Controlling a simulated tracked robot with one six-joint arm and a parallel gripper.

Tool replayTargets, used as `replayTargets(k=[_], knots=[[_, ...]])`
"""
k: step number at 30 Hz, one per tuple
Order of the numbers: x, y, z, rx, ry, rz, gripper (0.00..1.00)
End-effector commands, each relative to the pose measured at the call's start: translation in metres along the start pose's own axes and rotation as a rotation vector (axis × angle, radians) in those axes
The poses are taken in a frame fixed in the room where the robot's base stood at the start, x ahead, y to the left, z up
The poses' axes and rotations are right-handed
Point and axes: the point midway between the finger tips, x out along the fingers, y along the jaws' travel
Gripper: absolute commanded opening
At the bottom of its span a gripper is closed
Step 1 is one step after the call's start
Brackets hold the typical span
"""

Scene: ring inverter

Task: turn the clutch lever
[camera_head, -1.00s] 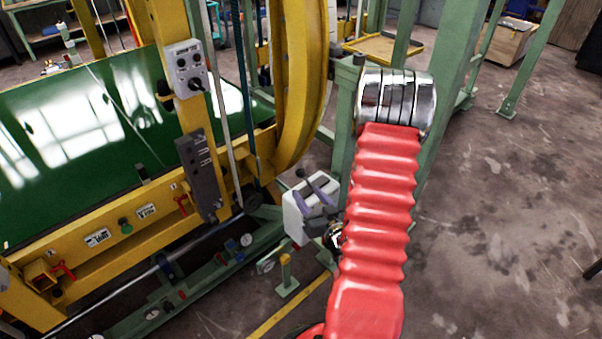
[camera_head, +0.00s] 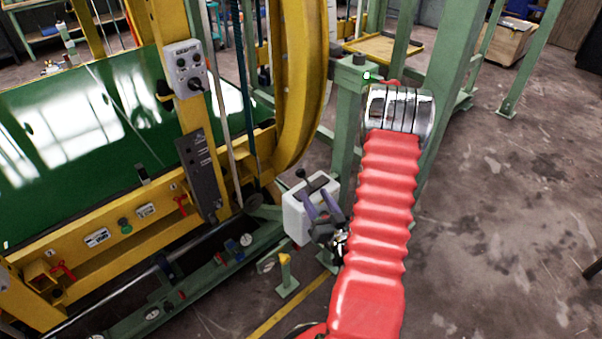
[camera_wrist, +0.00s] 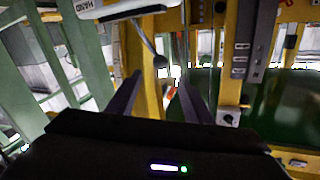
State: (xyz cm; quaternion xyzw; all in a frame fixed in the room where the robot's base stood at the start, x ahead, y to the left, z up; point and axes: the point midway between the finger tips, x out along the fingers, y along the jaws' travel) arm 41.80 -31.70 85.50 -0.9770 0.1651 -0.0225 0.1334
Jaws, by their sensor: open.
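A white box (camera_head: 297,218) with a dark lever on its top, ending in a round black knob (camera_head: 301,174), stands at the yellow and green frame in the head view. I take this to be the clutch lever. My gripper (camera_head: 317,193) is open, its two purple-grey fingers in front of the box. In the wrist view, the white box (camera_wrist: 125,10) is at the top with inverted lettering. The lever's knob (camera_wrist: 160,61) shows between and just beyond the fingertips of my gripper (camera_wrist: 157,74). The fingers look apart from the knob; contact cannot be told.
A grey control box (camera_head: 187,69) with knobs is on the yellow post at left. A green post (camera_head: 346,140) rises behind the white box. A short yellow-topped post (camera_head: 286,270) stands below. Open concrete floor (camera_head: 510,230) lies to the right.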

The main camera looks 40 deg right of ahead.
Motion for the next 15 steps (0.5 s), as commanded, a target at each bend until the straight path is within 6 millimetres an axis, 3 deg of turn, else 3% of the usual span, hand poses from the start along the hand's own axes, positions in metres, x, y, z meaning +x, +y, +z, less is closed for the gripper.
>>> replayTargets(k=[15], knots=[[0.080, -0.002, 0.000, 0.000, 0.001, -0.004, 0.46]])
